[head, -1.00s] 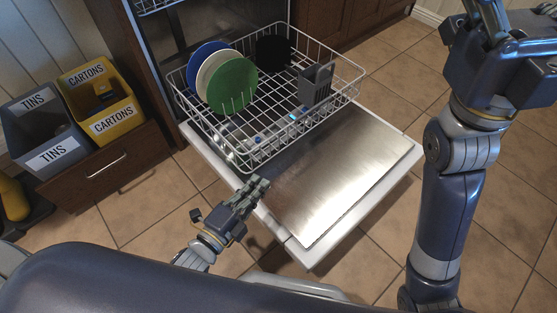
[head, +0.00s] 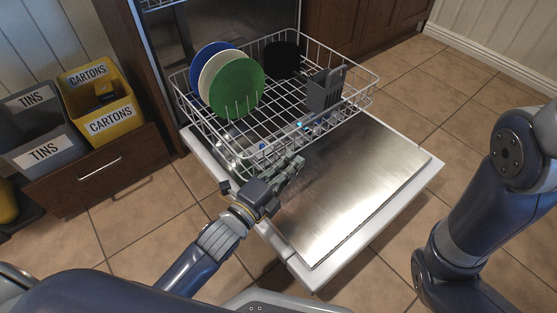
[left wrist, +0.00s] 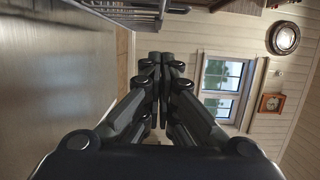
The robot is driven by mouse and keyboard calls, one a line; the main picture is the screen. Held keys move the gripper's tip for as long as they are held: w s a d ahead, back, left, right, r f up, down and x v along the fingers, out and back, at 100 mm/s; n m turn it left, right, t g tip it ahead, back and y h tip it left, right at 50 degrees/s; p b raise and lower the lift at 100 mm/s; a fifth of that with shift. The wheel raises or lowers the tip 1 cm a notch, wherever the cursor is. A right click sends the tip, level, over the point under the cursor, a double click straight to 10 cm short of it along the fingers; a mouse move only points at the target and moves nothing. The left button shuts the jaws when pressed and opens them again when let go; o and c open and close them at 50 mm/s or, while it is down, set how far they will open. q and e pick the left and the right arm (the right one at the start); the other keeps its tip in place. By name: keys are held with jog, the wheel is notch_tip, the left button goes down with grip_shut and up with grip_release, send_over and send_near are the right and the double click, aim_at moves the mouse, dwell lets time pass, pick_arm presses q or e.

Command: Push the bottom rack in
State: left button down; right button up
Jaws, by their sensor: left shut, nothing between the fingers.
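The bottom rack (head: 340,55), a white wire basket, is pulled out over the open dishwasher door (head: 345,195). It holds blue, white and green plates (head: 238,88), a black round item (head: 282,60) and a grey cutlery basket (head: 325,90). My left gripper (head: 296,165) is shut and empty, just in front of the rack's near side and above the door. Whether it touches the rack I cannot tell. In the left wrist view its fingers (left wrist: 160,62) are together, with rack wires at the top left. My right arm shows at the right, but its gripper is out of frame.
A grey tins bin (head: 42,152) and a yellow cartons bin (head: 110,122) stand at the left above a brown drawer (head: 100,168). An upper rack (head: 160,4) shows at the top. Tiled floor (head: 400,225) lies open right of the door.

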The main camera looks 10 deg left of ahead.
aim_at(278, 154)
pick_arm(q)
jog(key=w+a, duration=0.1)
jog(key=w+a+b, duration=0.1)
jog(key=a, duration=0.1)
jog(key=shift+a+b, duration=0.1)
jog(key=shift+b, duration=0.2)
jog(key=shift+w, duration=0.1)
